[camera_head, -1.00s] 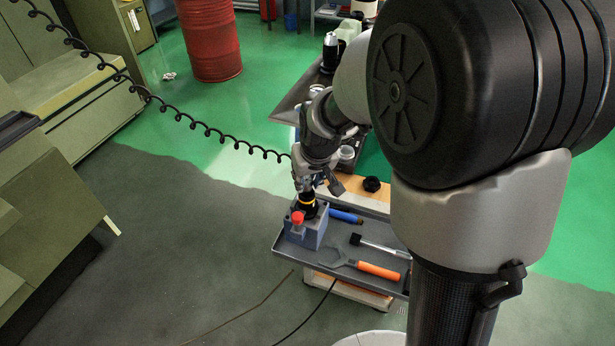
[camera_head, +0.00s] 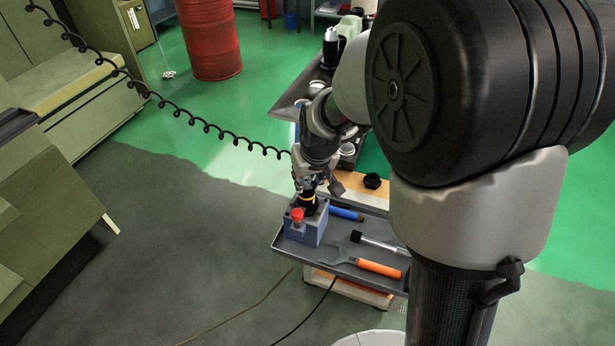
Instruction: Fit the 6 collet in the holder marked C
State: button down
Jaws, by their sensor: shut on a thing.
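My gripper (camera_head: 307,190) points down over the blue-grey block (camera_head: 305,232) at the left end of the cart's grey tray. It is shut on a black piece with a yellow ring (camera_head: 308,201), which sits at the top of the block. A red knob (camera_head: 297,215) stands on the block's near left corner. The fingertips are small and partly hidden. I cannot read any size or letter, so I cannot tell which collet or holder this is.
The grey tray (camera_head: 292,252) also holds a blue-handled tool (camera_head: 345,214), a black-headed tool with a pale shaft (camera_head: 378,244) and an orange-handled spanner (camera_head: 378,269). A black round part (camera_head: 372,181) lies behind. My arm hides the cart's right side.

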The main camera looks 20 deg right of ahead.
jog(key=shift+f+b, duration=0.35)
jog(key=shift+f, duration=0.15)
dwell(0.6)
jog(key=c, duration=1.2)
grip_release()
jog(key=shift+c, duration=0.2)
jog(key=shift+r, duration=0.1)
jog(key=v, duration=1.2)
jog(key=s+r, duration=0.2)
jog(key=s, duration=2)
jog(key=shift+s+m, duration=0.2)
jog(key=shift+m, duration=0.1)
